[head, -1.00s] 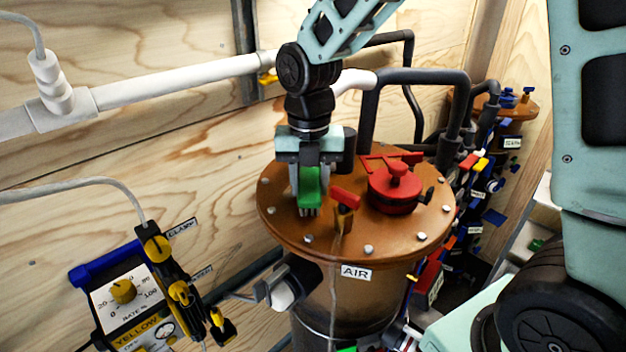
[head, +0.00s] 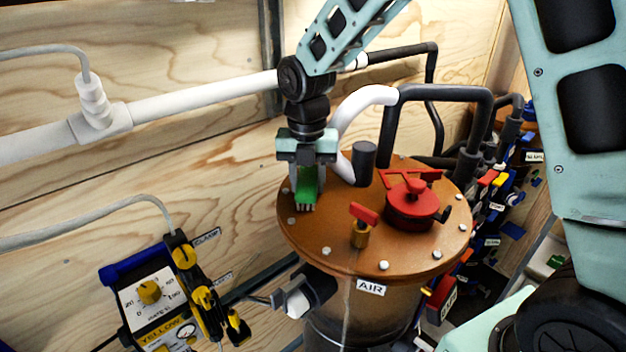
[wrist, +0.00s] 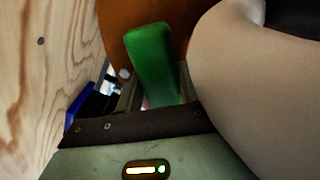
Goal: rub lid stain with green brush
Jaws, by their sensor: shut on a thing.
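My gripper (head: 306,185) is shut on the green brush (head: 307,184) and holds it upright with the bristles down. The bristles are at the left part of the brown round lid (head: 330,232); I cannot tell whether they touch it. In the wrist view the green brush (wrist: 153,65) stands between the jaws, over the brown lid (wrist: 125,20). No stain can be made out on the lid; it may be hidden under the brush.
On the lid are a red valve (head: 361,222) and a red cap (head: 411,205). A white pipe (head: 366,98) and black pipes (head: 440,92) rise behind. A yellow-labelled control box (head: 150,300) is at the lower left. A wooden wall (head: 150,165) stands behind.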

